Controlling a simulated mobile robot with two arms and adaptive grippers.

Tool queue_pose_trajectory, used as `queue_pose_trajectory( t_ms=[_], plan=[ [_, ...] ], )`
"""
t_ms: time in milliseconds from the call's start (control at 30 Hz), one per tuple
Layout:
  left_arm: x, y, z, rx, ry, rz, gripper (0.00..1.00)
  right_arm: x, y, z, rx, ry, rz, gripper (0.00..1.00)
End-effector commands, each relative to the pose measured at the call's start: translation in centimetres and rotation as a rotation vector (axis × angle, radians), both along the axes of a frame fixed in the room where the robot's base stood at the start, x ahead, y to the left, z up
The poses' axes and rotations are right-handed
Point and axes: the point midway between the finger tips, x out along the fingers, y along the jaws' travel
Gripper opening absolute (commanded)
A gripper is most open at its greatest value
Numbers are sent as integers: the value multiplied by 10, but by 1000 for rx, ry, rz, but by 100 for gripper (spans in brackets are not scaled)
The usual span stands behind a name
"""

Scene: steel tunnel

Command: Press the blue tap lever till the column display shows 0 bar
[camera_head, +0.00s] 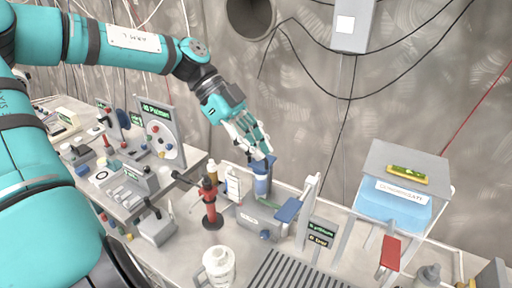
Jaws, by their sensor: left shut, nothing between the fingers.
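My left gripper (262,153) comes down from the upper left. It is shut with nothing held, its fingertips at or just above the top of an upright blue cylinder (262,182); I cannot tell whether they touch. A flat blue lever (288,210) sits to the right of the cylinder and lower in the picture, apart from the gripper. A dark display (321,231) with small green text stands right of the lever; its reading is too small to make out. My right gripper is not in view.
A red and black stand (209,204) and a white bottle (232,185) stand left of the cylinder. A white jug (218,266) is in front. A slatted grate (296,270) lies at the bottom. A blue-fronted box (394,203) and a red handle (390,251) are at right.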

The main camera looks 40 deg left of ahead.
Motion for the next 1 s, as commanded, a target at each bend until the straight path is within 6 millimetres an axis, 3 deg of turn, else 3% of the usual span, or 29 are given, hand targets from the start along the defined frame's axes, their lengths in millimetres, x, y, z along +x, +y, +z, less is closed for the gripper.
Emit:
queue_pose_trajectory(
  t_ms=[1000],
  plan=[
    [0, 0, 0, 0, 0, 0, 0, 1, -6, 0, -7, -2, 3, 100]
  ],
)
